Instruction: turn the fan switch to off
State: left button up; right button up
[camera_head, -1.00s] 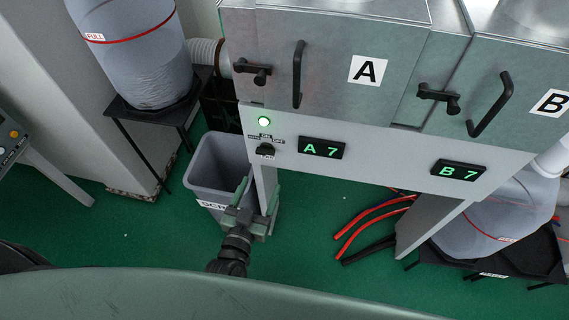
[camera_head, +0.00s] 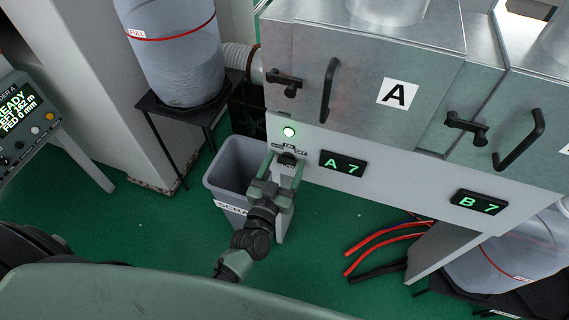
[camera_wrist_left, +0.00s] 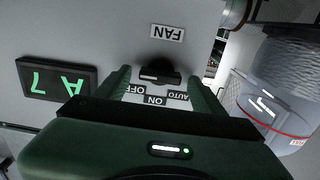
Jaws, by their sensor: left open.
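The fan switch (camera_head: 287,159) is a black knob on the white panel below cabinet A. In the left wrist view the switch (camera_wrist_left: 160,74) appears upside down, with a FAN label (camera_wrist_left: 167,33) and labels OFF, ON and AUTO beside it. A pale mark shows on the left part of its bar; I cannot tell surely which label it points at. My left gripper (camera_head: 284,167) is open at the panel, just in front of the switch. In the wrist view its fingers (camera_wrist_left: 160,88) stand on either side of the switch, with no clear contact. My right gripper is out of view.
A grey scrap bin (camera_head: 225,175) stands below and left of the switch. The A 7 display (camera_head: 343,163) is close right of it. Red hoses (camera_head: 385,237) lie on the green floor.

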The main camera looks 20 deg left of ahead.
pick_arm(q)
jog(key=shift+c, duration=0.3)
jog(key=c, duration=1.3)
jog(key=shift+n, duration=0.4)
jog(key=n, duration=0.3)
jog(key=shift+n, duration=0.3)
jog(key=shift+a+f+n, duration=0.1)
jog(key=shift+a+n, duration=0.05)
jog(key=shift+n, duration=2.05)
jog(key=o, duration=1.4)
jog(key=shift+c, duration=0.2)
